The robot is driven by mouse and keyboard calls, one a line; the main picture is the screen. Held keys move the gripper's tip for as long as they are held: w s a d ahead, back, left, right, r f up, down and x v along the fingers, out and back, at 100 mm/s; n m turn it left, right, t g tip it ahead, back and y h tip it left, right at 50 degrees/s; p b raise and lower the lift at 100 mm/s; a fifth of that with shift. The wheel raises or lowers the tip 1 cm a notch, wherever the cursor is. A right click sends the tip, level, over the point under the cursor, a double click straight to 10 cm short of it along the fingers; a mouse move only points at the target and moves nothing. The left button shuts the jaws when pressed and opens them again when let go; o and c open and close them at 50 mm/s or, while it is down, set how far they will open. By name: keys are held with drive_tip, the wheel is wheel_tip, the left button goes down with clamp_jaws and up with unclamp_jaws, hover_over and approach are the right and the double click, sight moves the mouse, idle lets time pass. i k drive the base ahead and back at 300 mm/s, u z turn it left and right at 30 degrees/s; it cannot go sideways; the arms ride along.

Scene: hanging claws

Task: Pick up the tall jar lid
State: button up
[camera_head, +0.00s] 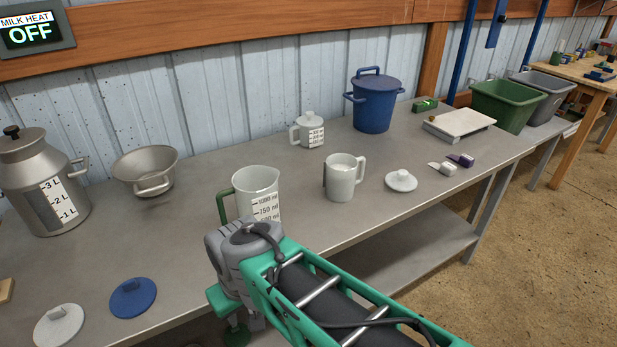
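A small white lid with a round knob (401,181) lies flat on the grey table near its front edge, right of an open white jar with handles (342,178). It looks like the tall jar lid, though no label confirms this.
A measuring jug (256,190) stands just beyond my wrist. A lidded white jar (308,131), blue pot (375,104), steel bowl (146,172) and milk can (42,185) stand farther back.

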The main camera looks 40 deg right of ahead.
sight(400, 180)
drive_tip(key=u, duration=1.9)
drive_tip(key=k, duration=0.85)
drive_tip(key=z, duration=1.75)
drive_tip(key=i, duration=0.5)
